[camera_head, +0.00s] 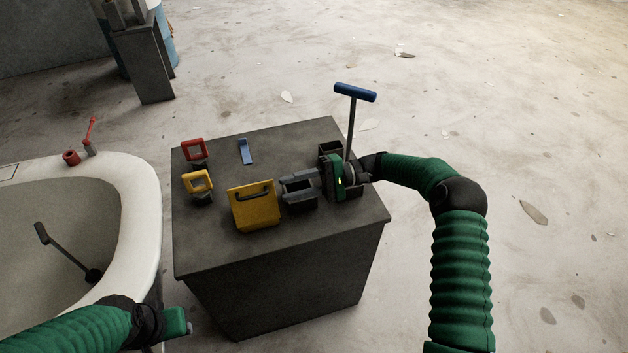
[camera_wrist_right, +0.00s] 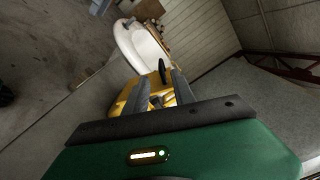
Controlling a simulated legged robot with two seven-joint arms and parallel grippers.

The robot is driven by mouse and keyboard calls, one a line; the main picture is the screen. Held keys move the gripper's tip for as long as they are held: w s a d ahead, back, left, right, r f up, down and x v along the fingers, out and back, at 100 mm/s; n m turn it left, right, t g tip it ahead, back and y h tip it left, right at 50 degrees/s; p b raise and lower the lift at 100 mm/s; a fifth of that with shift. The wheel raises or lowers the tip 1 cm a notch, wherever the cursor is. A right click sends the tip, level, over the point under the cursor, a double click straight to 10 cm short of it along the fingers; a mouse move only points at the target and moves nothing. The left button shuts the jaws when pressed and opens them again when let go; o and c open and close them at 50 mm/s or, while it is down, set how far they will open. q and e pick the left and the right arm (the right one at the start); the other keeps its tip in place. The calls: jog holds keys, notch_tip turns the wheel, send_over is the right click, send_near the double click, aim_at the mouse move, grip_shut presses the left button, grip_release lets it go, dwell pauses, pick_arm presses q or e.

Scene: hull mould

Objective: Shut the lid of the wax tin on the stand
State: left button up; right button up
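A yellow box-like thing (camera_head: 256,214) with a black handle near its upper edge stands at the front of the grey stand (camera_head: 235,258). I take it to be the wax tin; its lid's angle is hard to tell. In the right wrist view its yellow surface (camera_wrist_right: 122,102) and black handle (camera_wrist_right: 162,72) show beyond the fingers. My right gripper (camera_head: 298,187) is just right of it, its two grey fingers apart, with nothing clearly between them. In the right wrist view the fingers (camera_wrist_right: 165,92) are also apart. My left gripper (camera_head: 180,322) is low, left of the stand; its fingers are not clear.
A red-framed piece (camera_head: 194,148), a yellow-framed piece (camera_head: 197,182) and a blue tool (camera_head: 246,151) are on the stand. A blue T-handled tool (camera_head: 355,93) rises behind my right gripper from a dark holder (camera_head: 329,149). The white hull mould (camera_head: 133,190) is at left.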

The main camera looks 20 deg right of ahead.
jog(key=d, duration=0.7)
